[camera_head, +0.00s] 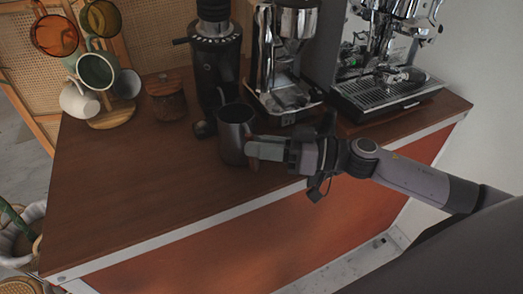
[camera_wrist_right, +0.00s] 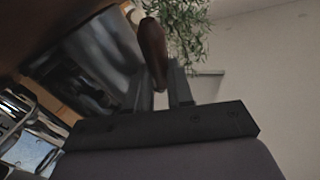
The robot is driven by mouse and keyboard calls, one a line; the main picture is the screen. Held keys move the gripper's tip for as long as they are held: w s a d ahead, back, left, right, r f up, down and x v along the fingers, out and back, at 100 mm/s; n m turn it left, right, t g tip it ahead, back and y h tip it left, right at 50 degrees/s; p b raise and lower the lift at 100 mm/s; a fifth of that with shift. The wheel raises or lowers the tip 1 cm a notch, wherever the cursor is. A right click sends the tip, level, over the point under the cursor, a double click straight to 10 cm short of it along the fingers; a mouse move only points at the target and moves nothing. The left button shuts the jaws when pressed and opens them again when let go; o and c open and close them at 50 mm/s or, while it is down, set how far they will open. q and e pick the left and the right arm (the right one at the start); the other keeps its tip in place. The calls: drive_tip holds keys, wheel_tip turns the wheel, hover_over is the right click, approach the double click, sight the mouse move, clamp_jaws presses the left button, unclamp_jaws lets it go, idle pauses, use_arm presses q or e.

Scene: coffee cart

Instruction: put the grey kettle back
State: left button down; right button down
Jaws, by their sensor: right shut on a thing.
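The grey kettle (camera_head: 234,131) is upright at the middle of the wooden counter, in front of the black grinder. My right gripper (camera_head: 255,152) reaches in from the right and is shut on the kettle's brown handle. In the right wrist view the brown handle (camera_wrist_right: 153,52) lies between the two fingers (camera_wrist_right: 160,92), with the dark shiny kettle body (camera_wrist_right: 92,62) to the left. Whether the kettle's base touches the counter is hard to tell. My left gripper is not in view.
The black grinder (camera_head: 214,70) stands right behind the kettle, with a chrome grinder (camera_head: 285,60) and an espresso machine (camera_head: 385,60) to the right. A wooden jar (camera_head: 166,98) and a mug rack (camera_head: 112,115) stand at the left. The front left of the counter (camera_head: 130,190) is clear.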

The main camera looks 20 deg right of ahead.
drive_tip(key=shift+f, duration=0.3)
drive_tip(key=shift+f, duration=0.15)
drive_tip(key=c, duration=1)
unclamp_jaws()
drive_tip(key=shift+f, duration=0.1)
drive_tip(key=shift+r, duration=0.25)
drive_tip(key=b+v, duration=0.1)
drive_tip(key=v, duration=1.1)
